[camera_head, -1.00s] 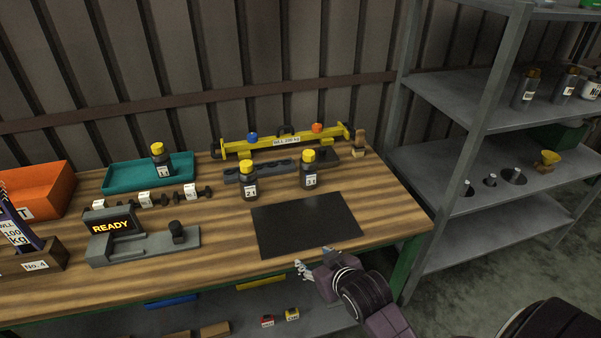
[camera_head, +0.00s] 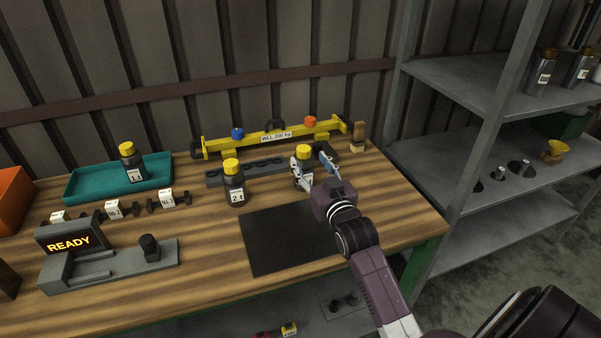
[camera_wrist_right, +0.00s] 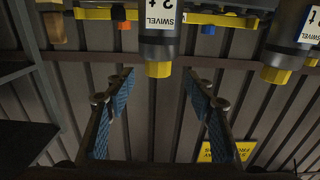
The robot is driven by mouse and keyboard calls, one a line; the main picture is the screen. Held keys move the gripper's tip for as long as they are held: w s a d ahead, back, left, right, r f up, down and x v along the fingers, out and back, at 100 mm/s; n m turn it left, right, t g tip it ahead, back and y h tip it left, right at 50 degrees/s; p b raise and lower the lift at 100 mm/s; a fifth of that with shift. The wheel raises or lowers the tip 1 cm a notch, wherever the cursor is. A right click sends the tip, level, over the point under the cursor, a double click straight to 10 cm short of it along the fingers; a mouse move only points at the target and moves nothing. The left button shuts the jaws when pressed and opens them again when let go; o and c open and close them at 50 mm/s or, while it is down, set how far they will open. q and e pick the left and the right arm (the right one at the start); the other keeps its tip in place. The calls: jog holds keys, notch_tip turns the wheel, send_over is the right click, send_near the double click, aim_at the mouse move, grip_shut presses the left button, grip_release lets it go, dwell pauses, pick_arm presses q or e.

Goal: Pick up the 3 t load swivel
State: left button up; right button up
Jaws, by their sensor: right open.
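The 3 t load swivel (camera_head: 304,152) is a dark cylinder with a yellow cap and a white label, upright on the wooden bench behind the black mat. My right gripper (camera_head: 312,166) is open in front of it and hides much of its body. In the right wrist view, which looks upside down, the 3 t swivel (camera_wrist_right: 160,25) is centred between the lines of the two blue-padded fingers (camera_wrist_right: 158,95), just beyond their tips. The fingers do not touch it there. My left gripper is not in view.
The 2 t swivel (camera_head: 234,184) stands to the left. A yellow lifting beam (camera_head: 272,139) and a dark slotted bar (camera_head: 245,172) lie behind. The black mat (camera_head: 290,240) is bare. A teal tray (camera_head: 85,185) holds another swivel. A grey device (camera_head: 110,265) reads READY.

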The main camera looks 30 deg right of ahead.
aim_at(306, 152)
jog(key=shift+w+d+r, duration=0.1)
jog(key=shift+w+r, duration=0.2)
jog(key=shift+w, duration=0.05)
jog(key=shift+w+d+r+p, duration=0.1)
jog(key=shift+w+d+p, duration=0.15)
jog(key=shift+w, duration=0.35)
jog(key=x, duration=0.3)
jog(key=shift+w+d+p, duration=0.15)
jog(key=shift+w+p, duration=0.1)
jog(key=shift+p, duration=0.1)
jog(key=shift+w, duration=0.25)
grip_shut()
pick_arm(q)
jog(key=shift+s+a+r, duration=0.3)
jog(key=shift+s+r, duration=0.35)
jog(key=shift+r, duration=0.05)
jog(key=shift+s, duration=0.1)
pick_arm(e)
jog(key=shift+w, duration=0.1)
